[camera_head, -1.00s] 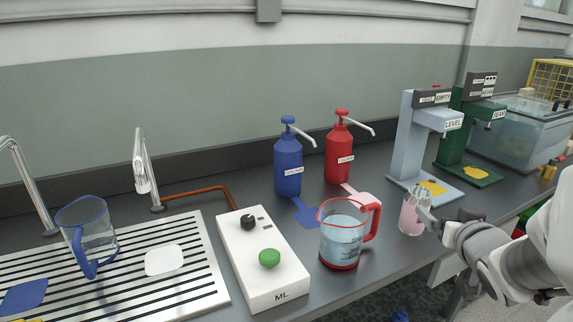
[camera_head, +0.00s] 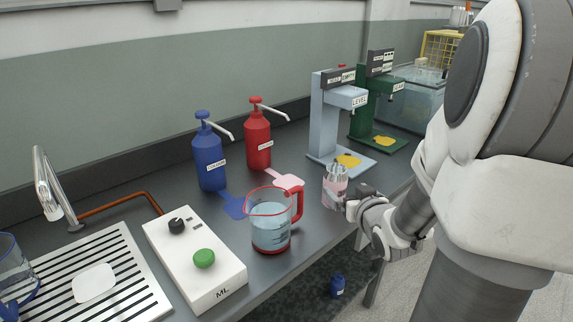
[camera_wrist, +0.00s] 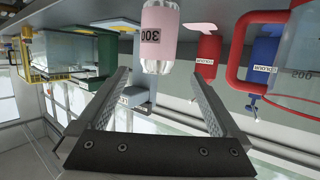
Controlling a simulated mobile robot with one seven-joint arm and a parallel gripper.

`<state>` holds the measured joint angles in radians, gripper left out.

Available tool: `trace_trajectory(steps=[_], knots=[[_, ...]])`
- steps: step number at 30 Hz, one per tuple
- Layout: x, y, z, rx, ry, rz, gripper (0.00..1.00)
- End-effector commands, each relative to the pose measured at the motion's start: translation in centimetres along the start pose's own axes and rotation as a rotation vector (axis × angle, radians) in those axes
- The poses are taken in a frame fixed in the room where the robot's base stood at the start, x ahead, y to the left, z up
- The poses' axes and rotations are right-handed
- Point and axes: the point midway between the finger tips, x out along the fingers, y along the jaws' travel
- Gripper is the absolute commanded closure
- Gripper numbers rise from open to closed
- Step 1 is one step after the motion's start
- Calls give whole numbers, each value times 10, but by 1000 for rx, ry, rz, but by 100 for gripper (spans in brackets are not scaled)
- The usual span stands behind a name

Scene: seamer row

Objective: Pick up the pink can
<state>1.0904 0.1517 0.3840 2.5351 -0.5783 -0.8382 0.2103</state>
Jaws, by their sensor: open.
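The pink can (camera_head: 334,196) stands upright on the grey counter, right of the red-handled jug. Pale strips show at its top. In the wrist view, which is upside down, the pink can (camera_wrist: 160,38) shows a "300" label and a pale ribbed top. My gripper (camera_wrist: 158,76) is open and empty there, with the can just beyond the fingertips and lined up with the gap. In the head view my gripper (camera_head: 352,201) is close beside the can on its right. Whether a finger touches the can cannot be told.
A jug (camera_head: 271,222) with a red rim stands close left of the can. The pale blue LEVEL stand (camera_head: 324,125) and green SEAM stand (camera_head: 368,110) are behind it. Red (camera_head: 257,140) and blue (camera_head: 209,163) pump bottles stand farther left. The counter's front edge is near the can.

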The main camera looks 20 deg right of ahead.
Motion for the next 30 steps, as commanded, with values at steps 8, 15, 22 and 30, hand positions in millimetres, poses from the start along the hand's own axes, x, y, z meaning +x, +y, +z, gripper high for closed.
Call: trace_trajectory(steps=[8, 15, 22, 30], knots=[[38, 0, 6, -1, 1, 1, 0], [77, 0, 3, -1, 0, 2, 0], [92, 2, 1, -1, -1, 2, 0], [128, 4, 0, -1, -1, 1, 0]])
